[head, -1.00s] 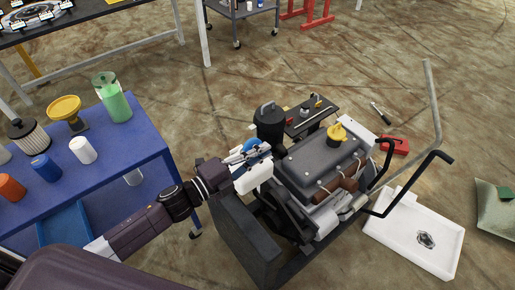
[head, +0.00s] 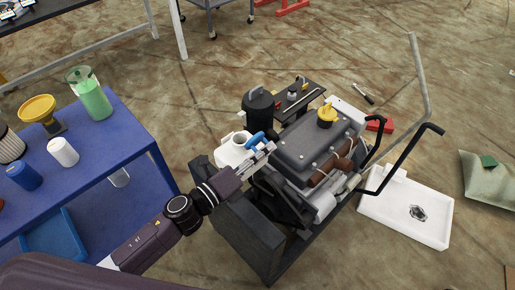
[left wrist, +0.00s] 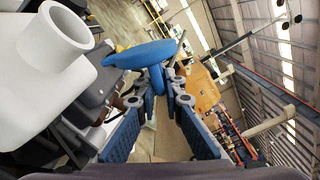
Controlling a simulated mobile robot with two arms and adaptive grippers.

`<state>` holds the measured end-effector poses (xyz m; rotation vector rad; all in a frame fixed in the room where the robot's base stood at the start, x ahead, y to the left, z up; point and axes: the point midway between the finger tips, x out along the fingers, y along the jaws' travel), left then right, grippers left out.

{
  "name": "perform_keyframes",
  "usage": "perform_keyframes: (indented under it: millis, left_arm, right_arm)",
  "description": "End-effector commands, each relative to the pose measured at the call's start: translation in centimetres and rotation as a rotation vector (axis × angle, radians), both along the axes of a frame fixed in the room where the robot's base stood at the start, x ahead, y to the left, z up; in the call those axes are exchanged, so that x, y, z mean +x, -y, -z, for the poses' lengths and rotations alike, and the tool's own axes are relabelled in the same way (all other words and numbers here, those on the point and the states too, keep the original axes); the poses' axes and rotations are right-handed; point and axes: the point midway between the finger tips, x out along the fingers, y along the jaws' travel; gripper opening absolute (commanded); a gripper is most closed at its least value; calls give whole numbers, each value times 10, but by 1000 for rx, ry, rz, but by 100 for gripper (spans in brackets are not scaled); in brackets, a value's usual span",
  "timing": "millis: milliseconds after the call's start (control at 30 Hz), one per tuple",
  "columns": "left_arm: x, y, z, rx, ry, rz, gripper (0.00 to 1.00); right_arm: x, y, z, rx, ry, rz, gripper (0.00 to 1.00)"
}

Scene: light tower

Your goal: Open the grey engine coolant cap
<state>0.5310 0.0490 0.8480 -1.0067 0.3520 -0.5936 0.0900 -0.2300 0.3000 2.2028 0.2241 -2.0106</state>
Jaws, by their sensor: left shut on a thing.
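The cap looks blue, not grey; it shows in the head view (head: 256,140) and large in the left wrist view (left wrist: 140,55). My left gripper (head: 268,148) is shut on its stem, also seen in the left wrist view (left wrist: 157,85). The cap is off, held beside the white coolant tank (head: 232,155) at the engine's left side. The tank's round neck (head: 240,138) stands open and upright, and it fills the upper left of the left wrist view (left wrist: 55,38). My right gripper is not in view.
The grey engine cover (head: 305,148) with a yellow cap (head: 326,115) is right of the gripper. A black canister (head: 258,106) stands behind the tank. A blue table (head: 105,165) with bottles is at left; a white tray (head: 405,210) lies on the floor at right.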

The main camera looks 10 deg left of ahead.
Motion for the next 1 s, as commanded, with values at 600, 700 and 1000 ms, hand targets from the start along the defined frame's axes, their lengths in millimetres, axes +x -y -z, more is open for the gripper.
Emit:
perform_keyframes:
  millis: [600,700,1000]
  left_arm:
    - [1,3,-1,16,17,-2,18]
    - [1,4,-1,15,15,-1,25]
    - [-2,2,1,15,12,-1,25]
  right_arm:
    - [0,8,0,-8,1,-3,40]
    - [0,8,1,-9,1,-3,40]
    - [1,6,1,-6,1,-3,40]
